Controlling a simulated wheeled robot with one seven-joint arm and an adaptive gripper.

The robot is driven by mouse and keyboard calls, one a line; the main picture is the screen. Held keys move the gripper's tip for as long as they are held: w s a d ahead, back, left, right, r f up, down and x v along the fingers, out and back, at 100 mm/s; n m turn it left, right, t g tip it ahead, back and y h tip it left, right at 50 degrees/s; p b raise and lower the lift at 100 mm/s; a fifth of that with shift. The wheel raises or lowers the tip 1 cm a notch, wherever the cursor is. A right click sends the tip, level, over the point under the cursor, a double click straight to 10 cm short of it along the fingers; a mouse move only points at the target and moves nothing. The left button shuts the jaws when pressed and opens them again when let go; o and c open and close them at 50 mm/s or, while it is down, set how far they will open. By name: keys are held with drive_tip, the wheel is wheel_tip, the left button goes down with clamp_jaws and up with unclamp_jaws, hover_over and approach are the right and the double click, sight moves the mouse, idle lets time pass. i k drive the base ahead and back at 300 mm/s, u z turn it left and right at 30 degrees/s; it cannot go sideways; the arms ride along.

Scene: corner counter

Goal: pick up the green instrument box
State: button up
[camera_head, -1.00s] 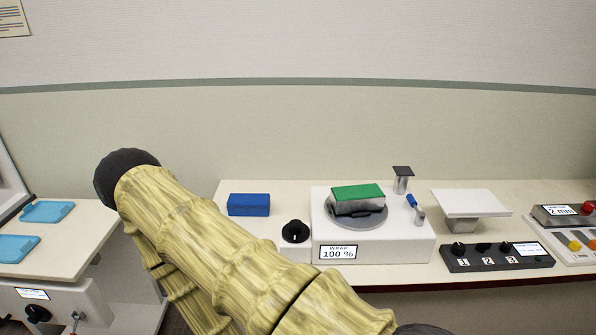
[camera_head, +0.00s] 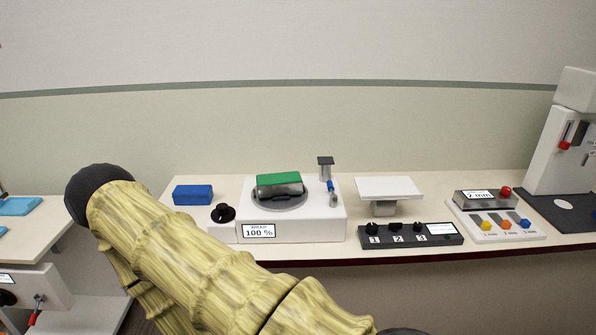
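The green instrument box (camera_head: 279,181) has a green top and silver-grey sides. It sits on a round grey turntable (camera_head: 280,202) on a white machine (camera_head: 304,225) whose label reads "WRAP 100 %". My arm crosses the lower left of the view, apart from the box. My gripper's fingers are not in view.
A blue box (camera_head: 193,194) and a black knob (camera_head: 223,212) are left of the machine. A white raised plate (camera_head: 389,188) and a black three-knob panel (camera_head: 410,235) are at its right. Further right are a coloured-button panel (camera_head: 496,222) and a tall white device (camera_head: 565,140).

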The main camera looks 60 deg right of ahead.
sight(269, 185)
drive_tip(key=z, duration=1.25)
